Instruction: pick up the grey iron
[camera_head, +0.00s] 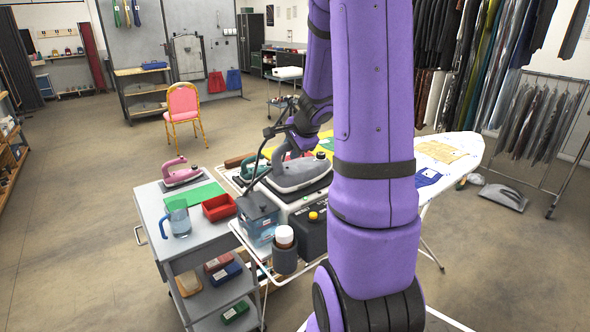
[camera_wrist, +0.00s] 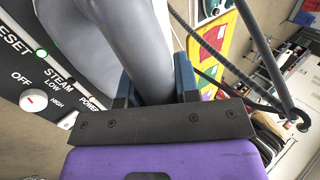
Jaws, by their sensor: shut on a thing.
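The grey iron (camera_head: 300,174) is in the middle of the head view, at the dark-topped steam station (camera_head: 318,190). I cannot tell whether it touches the station's top. My gripper (camera_head: 287,150) comes down from above and is shut on the iron's handle. In the wrist view the grey handle (camera_wrist: 150,75) runs between my two blue-padded fingers (camera_wrist: 153,88). The station's control panel (camera_wrist: 50,75), with a white knob and lettering, shows at the left there. My purple arm hides part of the scene right of the iron.
A pink iron (camera_head: 180,172), a red bin (camera_head: 219,207) and a clear jug (camera_head: 178,218) stand on the grey cart (camera_head: 183,249) at the left. A water tank (camera_head: 258,219) and a cup holder (camera_head: 285,254) are in front of the iron. The ironing board (camera_head: 462,143) extends right. Cords hang near my gripper.

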